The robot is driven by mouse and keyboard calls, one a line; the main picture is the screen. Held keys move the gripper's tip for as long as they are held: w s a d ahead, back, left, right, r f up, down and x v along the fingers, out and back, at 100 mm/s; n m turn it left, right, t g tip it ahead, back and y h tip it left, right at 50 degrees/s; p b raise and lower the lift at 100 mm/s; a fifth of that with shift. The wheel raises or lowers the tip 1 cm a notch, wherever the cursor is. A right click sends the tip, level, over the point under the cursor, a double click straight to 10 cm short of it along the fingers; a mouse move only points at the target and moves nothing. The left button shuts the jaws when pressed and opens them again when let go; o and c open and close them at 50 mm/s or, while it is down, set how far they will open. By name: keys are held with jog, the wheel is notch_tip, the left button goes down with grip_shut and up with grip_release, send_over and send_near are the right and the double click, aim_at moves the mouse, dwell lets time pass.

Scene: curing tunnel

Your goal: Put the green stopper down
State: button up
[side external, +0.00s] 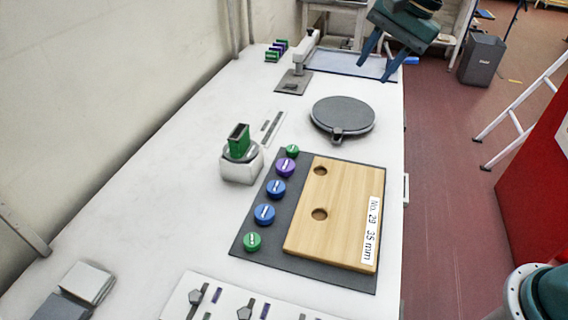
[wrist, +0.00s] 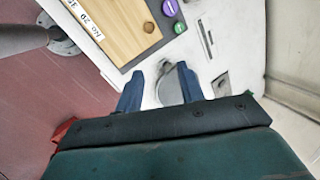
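My gripper (side external: 378,70) hangs at the far right end of the table, high over the edge near a flat grey-blue tray. Its two blue fingers are spread apart in the wrist view (wrist: 158,88), with nothing held between them. One round green stopper (side external: 252,241) sits at the near end of the dark mat's left strip. Another green stopper (side external: 292,151) sits at its far end; a green one also shows in the wrist view (wrist: 179,27). A green upright block (side external: 239,139) stands on a dark ring atop a white block (side external: 241,167).
A wooden board (side external: 333,225) with two visible holes and a label lies on the dark mat (side external: 305,277), beside purple (side external: 285,167) and blue stoppers (side external: 265,214). A round grey plate (side external: 343,114) lies beyond it. The tray (side external: 350,64) is at the far end.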

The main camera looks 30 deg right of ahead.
jog(key=s+d+n+t+h, duration=0.1)
jog(key=s+n, duration=0.3)
jog(key=s, duration=0.5)
jog(key=s+d+f+n+h, duration=0.1)
jog(key=s+d+n, duration=0.3)
jog(key=s, duration=0.5)
jog(key=s+d+n+t+h, duration=0.1)
jog(key=s+n, duration=0.3)
jog(key=s, duration=0.5)
jog(key=shift+s+d+f+t, duration=0.2)
jog(key=shift+s+d+t, duration=0.1)
jog(key=shift+d, duration=0.6)
